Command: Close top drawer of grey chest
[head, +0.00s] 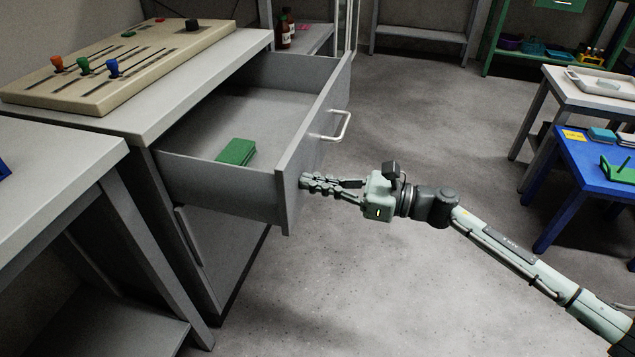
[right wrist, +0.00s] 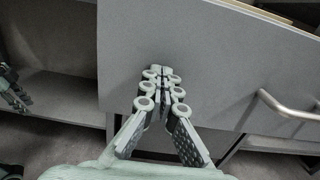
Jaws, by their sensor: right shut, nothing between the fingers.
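The grey chest (head: 215,85) stands at the left in the head view. Its top drawer (head: 290,165) is pulled well out, and a green block (head: 237,151) lies inside it. A pale bar handle (head: 338,127) is on the drawer front, and it also shows at the right in the right wrist view (right wrist: 285,108). My right gripper (head: 306,183) is shut and empty. Its fingertips are at the lower near part of the drawer front (right wrist: 210,60), touching or very close to it, away from the handle.
A beige panel with coloured slider knobs (head: 120,60) lies on the chest. A grey table (head: 50,170) stands at the near left. A blue table (head: 580,165) and a white-topped table (head: 590,90) are at the right. The floor (head: 400,290) between is clear.

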